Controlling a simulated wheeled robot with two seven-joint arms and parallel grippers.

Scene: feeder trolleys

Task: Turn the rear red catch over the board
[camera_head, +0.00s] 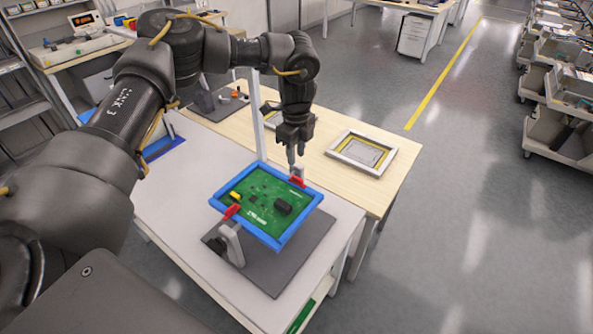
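A green circuit board (262,203) lies in a blue frame (301,220), held above a dark grey base plate (290,264) on the white table. The rear red catch (297,182) sits at the frame's far edge, by a light post. A front red catch (231,211) sits at the near left edge, by a grey post (232,244). My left gripper (291,160) points down just above and behind the rear catch. Its fingers look close together, but their gap is too small to judge. I cannot tell whether it touches the catch. My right gripper is not in view.
A wooden table (387,187) adjoins behind, bearing a grey-framed panel (362,152) and a dark mat with small parts (217,103). A thin white upright (258,121) stands behind the frame. Trolleys (563,100) stand far right. The floor between is clear.

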